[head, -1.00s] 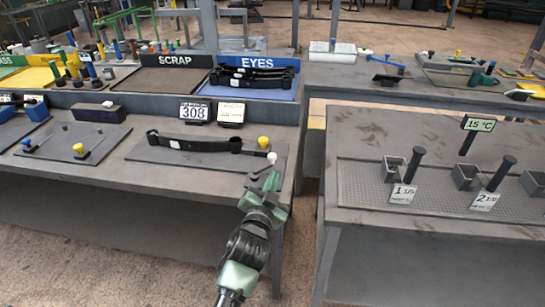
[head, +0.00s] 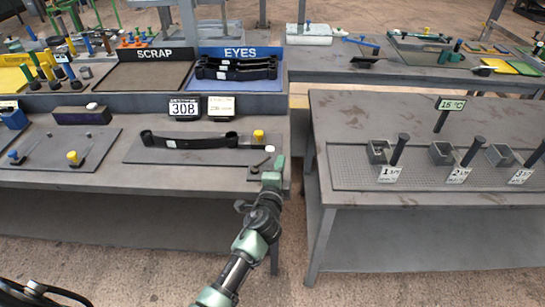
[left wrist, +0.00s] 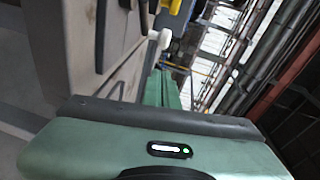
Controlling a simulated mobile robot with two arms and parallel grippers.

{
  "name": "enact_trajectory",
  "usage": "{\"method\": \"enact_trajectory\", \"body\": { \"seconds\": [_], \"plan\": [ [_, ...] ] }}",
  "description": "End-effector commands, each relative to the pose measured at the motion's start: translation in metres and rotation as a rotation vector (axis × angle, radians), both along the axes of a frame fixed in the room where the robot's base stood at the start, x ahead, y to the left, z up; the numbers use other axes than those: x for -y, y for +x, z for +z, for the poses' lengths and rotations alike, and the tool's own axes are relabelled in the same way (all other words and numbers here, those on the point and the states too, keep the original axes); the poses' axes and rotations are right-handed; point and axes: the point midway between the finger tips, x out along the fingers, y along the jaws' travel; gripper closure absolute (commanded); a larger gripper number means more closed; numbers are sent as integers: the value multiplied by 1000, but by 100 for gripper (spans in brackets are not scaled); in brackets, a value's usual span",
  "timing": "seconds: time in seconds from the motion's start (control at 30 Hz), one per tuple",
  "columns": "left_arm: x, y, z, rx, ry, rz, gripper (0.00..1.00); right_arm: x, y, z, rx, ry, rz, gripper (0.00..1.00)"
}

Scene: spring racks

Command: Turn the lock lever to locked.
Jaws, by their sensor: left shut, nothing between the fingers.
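The lock lever (head: 260,162) is a small dark arm with a white knob (head: 269,149), at the right end of a grey plate on the bench. It slants up to the right in the head view. The white knob also shows near the top of the left wrist view (left wrist: 165,37). My left gripper (head: 273,166) is shut and empty, with its tip just right of the lever, close to the knob. I cannot tell whether they touch. A black leaf spring (head: 178,143) lies on the plate beside a yellow knob (head: 259,135). My right gripper is not in view.
A gap separates this bench from the right table (head: 420,105), which holds small numbered boxes.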

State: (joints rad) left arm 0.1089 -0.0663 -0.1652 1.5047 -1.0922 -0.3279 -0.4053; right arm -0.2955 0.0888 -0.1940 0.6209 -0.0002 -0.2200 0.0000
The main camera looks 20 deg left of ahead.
Motion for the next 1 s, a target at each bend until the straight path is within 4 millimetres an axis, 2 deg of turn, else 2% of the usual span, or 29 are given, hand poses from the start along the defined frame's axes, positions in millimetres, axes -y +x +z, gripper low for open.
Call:
{"method": "enact_trajectory", "body": {
  "seconds": [0.1, 0.3, 0.67, 0.87, 1.0],
  "plan": [
    [-17, 11, -1, 0, 2, 2, 100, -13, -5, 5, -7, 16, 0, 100],
    [-29, 20, -5, 0, -1, 1, 100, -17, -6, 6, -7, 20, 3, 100],
    [-31, 21, -6, 0, -1, 1, 100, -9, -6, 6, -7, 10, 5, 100],
    [-36, 33, -8, 2, -1, 1, 100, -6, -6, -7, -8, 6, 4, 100],
    [-38, 37, -7, 0, 0, 2, 100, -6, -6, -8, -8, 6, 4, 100]
  ]
}}
